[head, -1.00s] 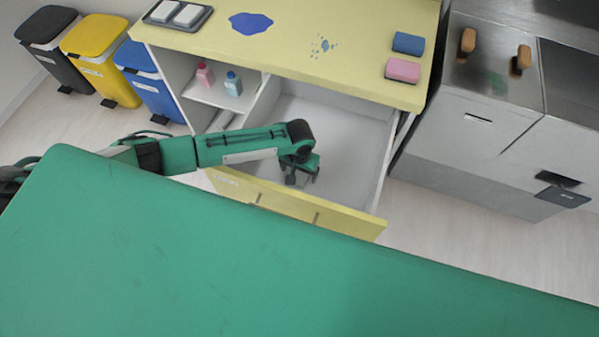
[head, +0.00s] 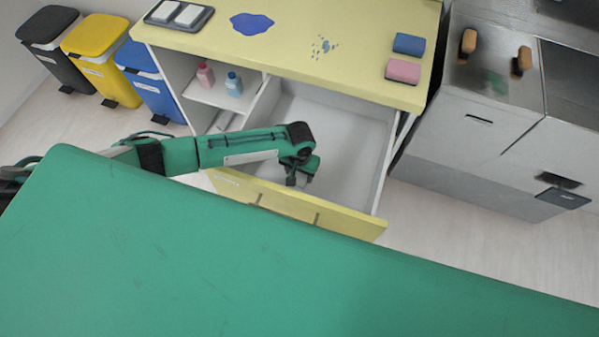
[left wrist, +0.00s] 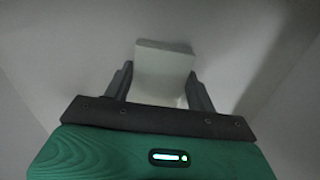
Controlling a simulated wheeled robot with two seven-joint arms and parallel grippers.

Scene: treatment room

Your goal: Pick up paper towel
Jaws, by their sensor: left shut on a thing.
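My left gripper (head: 301,178) reaches over the yellow front into the open drawer (head: 345,150). In the left wrist view the two fingers (left wrist: 160,90) are shut on a pale, block-like thing, the paper towel (left wrist: 164,60), one finger on each side of it. In the head view only a small pale bit of it shows under the gripper, and most of it is hidden by the hand. The inside of the drawer around it looks pale and bare. My right gripper is not in view.
The green surface (head: 200,260) fills the foreground. The yellow counter (head: 290,55) holds a blue sponge (head: 408,43), a pink sponge (head: 403,71), a blue puddle (head: 251,23) and droplets. Two bottles stand on the shelf (head: 215,95). Bins stand left, a metal unit (head: 470,125) right.

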